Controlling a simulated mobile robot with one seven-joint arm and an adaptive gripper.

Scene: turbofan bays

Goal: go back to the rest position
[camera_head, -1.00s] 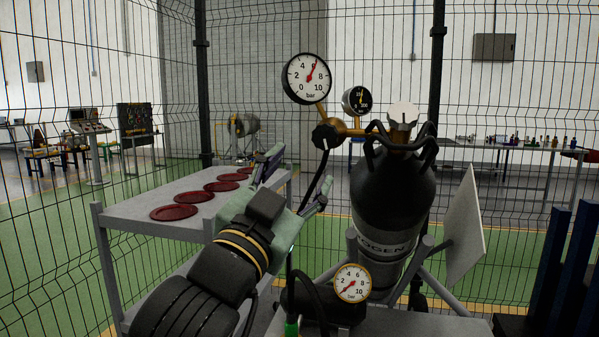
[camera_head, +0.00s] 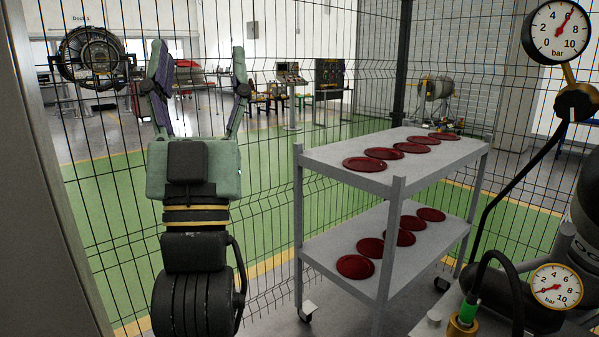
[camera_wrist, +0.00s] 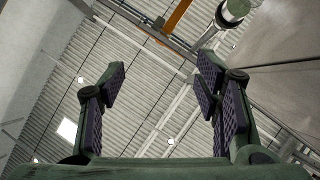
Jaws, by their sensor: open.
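My gripper (camera_head: 200,85) stands upright on the left of the head view, its two fingers spread apart with nothing between them. It is in front of the wire mesh fence, to the left of the cart and clear of it. In the wrist view my gripper (camera_wrist: 163,95) also shows open and empty, its dark ribbed pads facing each other. Behind it the wrist view shows the ceiling (camera_wrist: 150,60), so the gripper points upward.
A grey two-shelf cart (camera_head: 345,184) carries several dark red discs (camera_head: 365,164) on both shelves. A gas cylinder (camera_head: 585,215) with a large gauge (camera_head: 558,32) and a smaller gauge (camera_head: 556,286) is at the right. The mesh fence (camera_head: 270,110) closes the back. A grey post (camera_head: 40,170) stands at left.

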